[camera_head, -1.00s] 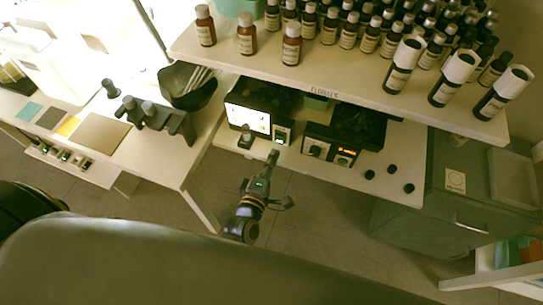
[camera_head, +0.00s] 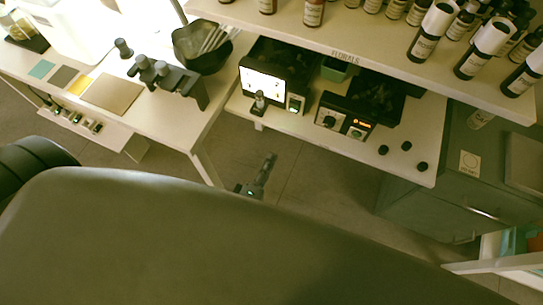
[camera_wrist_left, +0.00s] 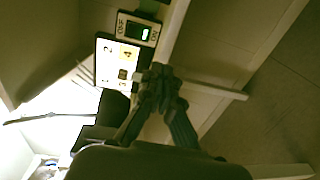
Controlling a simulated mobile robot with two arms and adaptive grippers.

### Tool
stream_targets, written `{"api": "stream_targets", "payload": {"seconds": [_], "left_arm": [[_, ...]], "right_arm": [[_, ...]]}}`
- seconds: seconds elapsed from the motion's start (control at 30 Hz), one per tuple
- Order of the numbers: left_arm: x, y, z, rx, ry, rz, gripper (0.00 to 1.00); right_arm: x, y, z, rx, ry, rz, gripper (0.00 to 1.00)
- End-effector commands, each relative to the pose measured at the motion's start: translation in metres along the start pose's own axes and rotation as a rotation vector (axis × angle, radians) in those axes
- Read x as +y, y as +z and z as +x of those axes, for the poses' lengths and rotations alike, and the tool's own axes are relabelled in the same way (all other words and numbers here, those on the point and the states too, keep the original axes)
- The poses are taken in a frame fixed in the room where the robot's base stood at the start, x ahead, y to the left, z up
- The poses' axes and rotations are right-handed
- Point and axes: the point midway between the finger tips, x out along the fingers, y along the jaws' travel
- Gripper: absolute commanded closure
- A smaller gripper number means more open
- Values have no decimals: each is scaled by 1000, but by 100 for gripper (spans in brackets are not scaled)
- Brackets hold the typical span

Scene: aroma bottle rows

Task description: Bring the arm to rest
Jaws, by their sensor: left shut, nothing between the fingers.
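My left gripper (camera_head: 268,165) shows in the head view above the floor, in front of the lower shelf, with most of its arm hidden behind my own body. Its fingers are together and empty. In the left wrist view the gripper (camera_wrist_left: 160,82) is also shut, with the fingertips meeting near a lit screen panel (camera_wrist_left: 117,64) and an ON/OFF switch (camera_wrist_left: 138,30). I cannot tell from that view how far apart they are. My right gripper is not in view.
A white table (camera_head: 200,150) with a black pipette-like rack (camera_head: 168,75) stands at left. The upper shelf (camera_head: 385,65) holds several bottles. Below, the lower shelf (camera_head: 400,165) carries the screen device (camera_head: 263,85), another device (camera_head: 345,122) and black caps. A grey cabinet (camera_head: 420,208) stands at right. Floor is open between.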

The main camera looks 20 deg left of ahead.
Motion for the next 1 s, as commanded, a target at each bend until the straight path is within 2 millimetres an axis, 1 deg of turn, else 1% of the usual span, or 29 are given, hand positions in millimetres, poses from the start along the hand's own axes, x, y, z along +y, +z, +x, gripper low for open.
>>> {"api": "stream_targets", "payload": {"seconds": [0.1, 0.43, 0.5, 0.57, 0.67, 0.7, 0.77, 0.8, 0.87, 0.9, 0.97, 1.0], "left_arm": [[0, 0, 0, 0, 0, 0, 100], [-1, 0, 0, -1, -2, 2, 100], [-8, 1, 0, -9, -19, 23, 100], [-24, 4, -1, -28, -54, 72, 100], [-73, 9, -7, -95, -163, 227, 100], [-100, 11, -12, -135, -221, 312, 100], [-144, 12, -24, -208, -316, 452, 100], [-173, 10, -34, -264, -380, 548, 100], [-215, 5, -52, -353, -474, 688, 100], [-242, 0, -66, -418, -535, 779, 100], [-280, -11, -91, -523, -625, 910, 100], [-302, -19, -108, -597, -682, 993, 100]], "right_arm": [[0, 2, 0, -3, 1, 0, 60], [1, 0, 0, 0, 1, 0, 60], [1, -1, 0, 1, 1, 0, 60], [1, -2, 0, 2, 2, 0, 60], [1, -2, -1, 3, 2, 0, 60], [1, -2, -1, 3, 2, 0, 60], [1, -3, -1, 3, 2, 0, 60], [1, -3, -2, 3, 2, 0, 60], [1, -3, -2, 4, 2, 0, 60], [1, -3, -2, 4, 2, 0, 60], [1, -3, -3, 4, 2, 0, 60], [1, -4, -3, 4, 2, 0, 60]]}}
